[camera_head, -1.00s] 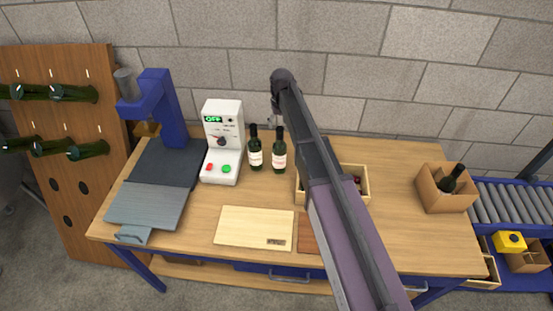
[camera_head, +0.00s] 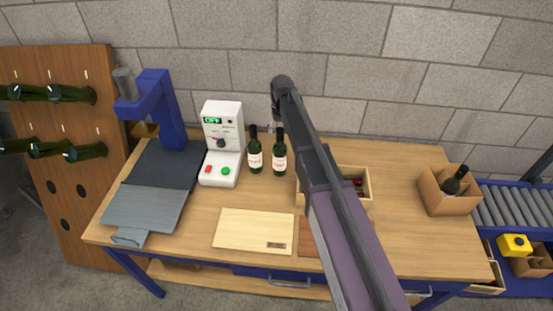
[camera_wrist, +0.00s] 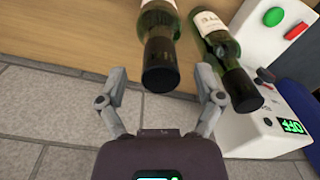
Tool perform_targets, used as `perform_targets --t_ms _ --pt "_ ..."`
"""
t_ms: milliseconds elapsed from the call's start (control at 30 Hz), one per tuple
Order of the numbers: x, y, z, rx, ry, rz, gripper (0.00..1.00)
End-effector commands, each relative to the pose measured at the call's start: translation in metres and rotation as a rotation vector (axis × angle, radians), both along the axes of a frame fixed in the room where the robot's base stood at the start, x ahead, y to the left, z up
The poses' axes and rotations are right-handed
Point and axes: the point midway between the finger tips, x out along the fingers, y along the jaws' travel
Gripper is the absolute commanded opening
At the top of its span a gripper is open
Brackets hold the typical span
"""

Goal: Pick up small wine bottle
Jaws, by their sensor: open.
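Two dark green wine bottles with pale labels stand upright side by side on the wooden bench. My gripper (camera_wrist: 161,72) is open and empty in the wrist view. The dark neck of the right bottle (camera_wrist: 160,55) shows between and beyond its fingers, with no clear contact. The left bottle (camera_wrist: 222,50) is just outside the finger on the picture's right. In the head view my arm mostly hides the gripper.
A white control box (camera_head: 222,148) stands close left of the bottles, before a block wall. A blue press (camera_head: 163,108) is farther left. A light board (camera_head: 254,230) lies in front. A wooden crate (camera_head: 369,187) and a carton (camera_head: 447,204) holding a bottle are to the right.

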Motion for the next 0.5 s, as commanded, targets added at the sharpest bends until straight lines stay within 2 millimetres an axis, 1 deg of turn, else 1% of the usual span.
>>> perform_targets --t_ms 33,100,400,500 --pt "-0.001 0.0 -0.008 0.0 0.0 0.0 0.86" --pt "-0.001 -0.001 -0.013 0.0 0.0 0.0 0.86" --pt "-0.002 -0.001 -0.035 0.0 0.0 0.0 0.86" --pt "-0.002 -0.001 -0.039 0.0 0.0 0.0 0.86"
